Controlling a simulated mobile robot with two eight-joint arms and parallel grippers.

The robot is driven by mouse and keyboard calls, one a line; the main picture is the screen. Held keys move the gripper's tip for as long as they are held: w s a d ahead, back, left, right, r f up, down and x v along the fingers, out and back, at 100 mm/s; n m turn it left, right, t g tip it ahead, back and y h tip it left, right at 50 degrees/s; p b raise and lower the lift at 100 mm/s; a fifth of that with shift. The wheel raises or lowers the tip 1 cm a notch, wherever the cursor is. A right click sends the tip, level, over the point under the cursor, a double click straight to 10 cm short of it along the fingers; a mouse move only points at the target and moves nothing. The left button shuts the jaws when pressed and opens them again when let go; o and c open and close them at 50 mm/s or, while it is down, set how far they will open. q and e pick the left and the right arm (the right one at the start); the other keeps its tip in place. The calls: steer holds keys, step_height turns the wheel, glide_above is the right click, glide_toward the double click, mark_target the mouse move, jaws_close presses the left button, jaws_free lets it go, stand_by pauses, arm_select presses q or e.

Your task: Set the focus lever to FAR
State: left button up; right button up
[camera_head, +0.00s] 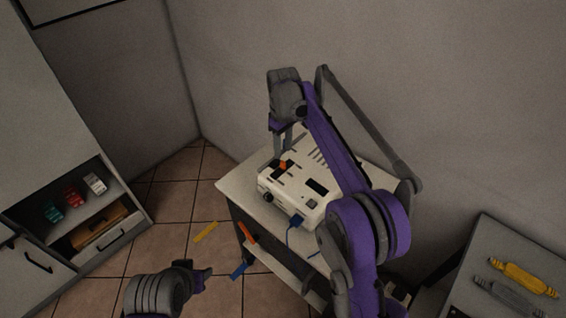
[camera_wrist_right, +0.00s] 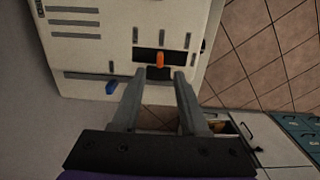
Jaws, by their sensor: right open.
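A white box-shaped device (camera_head: 310,188) stands on a small table. Its orange lever (camera_head: 283,164) sticks up from a dark slot on the top; it also shows in the right wrist view (camera_wrist_right: 160,61). I cannot read any lettering by the slot. My right gripper (camera_head: 284,147) is over the device, fingers pointing down beside the lever. In the right wrist view its two fingers (camera_wrist_right: 159,76) are apart and empty, with the lever just beyond and between their tips. My left gripper (camera_head: 203,278) is low at the bottom left, away from the device; its jaws are unclear.
The light table (camera_head: 242,188) has some bare top left of the device. A blue plug and cable (camera_head: 295,220) are at the device's front. Yellow (camera_head: 206,231) and blue (camera_head: 238,270) pieces lie lower down. An open cabinet (camera_head: 100,204) stands left; walls are close behind.

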mark_target(283, 162)
step_height(283, 162, down, 7)
steer(key=shift+r, duration=0.1)
stand_by(0.3)
jaws_close()
stand_by(1.3)
